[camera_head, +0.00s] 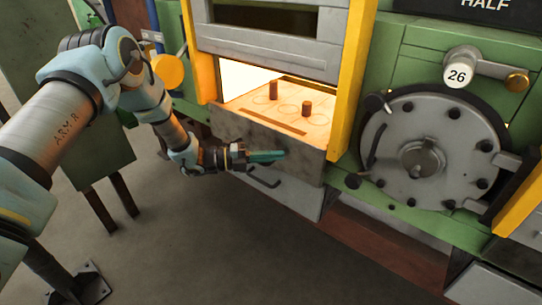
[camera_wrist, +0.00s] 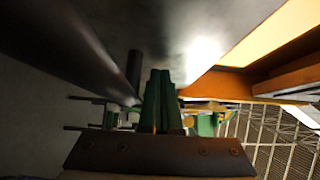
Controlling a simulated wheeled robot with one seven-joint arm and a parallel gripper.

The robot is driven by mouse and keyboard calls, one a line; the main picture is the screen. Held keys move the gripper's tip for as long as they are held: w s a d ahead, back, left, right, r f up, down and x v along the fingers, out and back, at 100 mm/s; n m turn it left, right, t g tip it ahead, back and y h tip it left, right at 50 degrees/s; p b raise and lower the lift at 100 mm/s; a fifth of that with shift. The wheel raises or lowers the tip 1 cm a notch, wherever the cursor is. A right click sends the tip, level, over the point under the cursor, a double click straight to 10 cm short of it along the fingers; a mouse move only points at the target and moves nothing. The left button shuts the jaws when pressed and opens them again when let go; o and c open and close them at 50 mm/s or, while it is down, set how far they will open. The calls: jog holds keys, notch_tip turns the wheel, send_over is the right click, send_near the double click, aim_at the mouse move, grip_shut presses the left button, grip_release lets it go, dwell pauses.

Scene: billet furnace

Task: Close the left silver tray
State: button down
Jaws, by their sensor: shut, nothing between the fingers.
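The silver tray (camera_head: 223,123) juts out of the glowing furnace opening below a grey door panel. Its grey front faces the floor side. Its lit orange bed carries ring marks and two short brown billets, one (camera_head: 273,90) at the back and one (camera_head: 307,108) nearer the right. My gripper (camera_head: 284,154) has its green fingers shut and empty, close in front of the tray's front face. I cannot tell whether it touches. In the wrist view the shut fingers (camera_wrist: 159,75) point along a large grey surface.
A dark bar handle (camera_head: 264,182) sits on the grey lower panel (camera_head: 290,195) under the tray. Yellow posts (camera_head: 352,80) flank the opening. A round bolted hatch (camera_head: 420,155) and a lever tagged 26 (camera_head: 457,75) are on the right. The floor (camera_head: 230,250) in front is clear.

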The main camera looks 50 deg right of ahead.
aim_at(276, 148)
jog(key=d+b, duration=0.1)
jog(key=b, duration=0.1)
jog(key=d+b, duration=0.1)
jog(key=d, duration=0.1)
jog(key=shift+d+f+b, duration=0.2)
jog(key=shift+f+b, duration=0.15)
jog(key=shift+b, duration=0.05)
jog(key=shift+d+r, duration=0.15)
jog(key=shift+d, duration=0.15)
jog(key=shift+d+r, duration=0.25)
jog(key=shift+r, duration=0.1)
jog(key=shift+b, duration=0.35)
